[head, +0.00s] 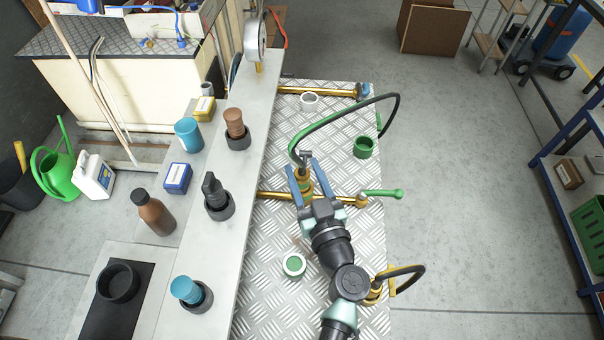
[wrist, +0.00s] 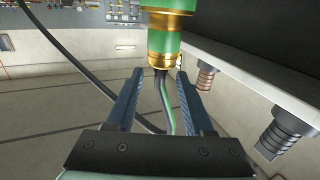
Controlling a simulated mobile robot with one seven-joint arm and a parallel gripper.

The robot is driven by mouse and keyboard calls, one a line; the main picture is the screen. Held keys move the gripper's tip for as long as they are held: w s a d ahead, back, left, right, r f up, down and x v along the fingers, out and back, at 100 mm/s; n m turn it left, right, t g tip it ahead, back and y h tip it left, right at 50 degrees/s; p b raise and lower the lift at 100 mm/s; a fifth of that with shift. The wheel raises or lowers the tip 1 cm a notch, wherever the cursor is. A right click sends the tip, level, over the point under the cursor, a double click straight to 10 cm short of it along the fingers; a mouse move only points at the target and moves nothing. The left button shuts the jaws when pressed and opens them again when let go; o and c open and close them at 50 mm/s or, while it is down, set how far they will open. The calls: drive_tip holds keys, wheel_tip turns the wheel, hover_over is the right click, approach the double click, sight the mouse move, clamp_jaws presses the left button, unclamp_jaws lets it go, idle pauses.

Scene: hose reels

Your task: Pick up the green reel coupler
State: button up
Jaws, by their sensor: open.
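The green reel coupler (head: 306,187), green with brass bands, stands on the brass pipe over the tread-plate bench in the head view. In the wrist view the coupler (wrist: 174,40) hangs into the top of the picture, with its gold-banded end near the fingertips. My gripper (head: 304,164) is open, with one blue finger on each side of the coupler in the head view. In the wrist view my gripper (wrist: 160,74) shows an empty gap between its fingers. I cannot tell whether either finger touches the coupler.
A green-striped hose (head: 335,118) arcs away from the coupler. A green lever (head: 382,193) sticks out to the right. A green cup (head: 363,147), a white-and-green ring (head: 294,265) and a white ring (head: 310,101) lie on the bench. A raised grey shelf (head: 215,245) with several fittings runs along the left.

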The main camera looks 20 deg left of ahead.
drive_tip(key=shift+x, duration=0.85)
clamp_jaws()
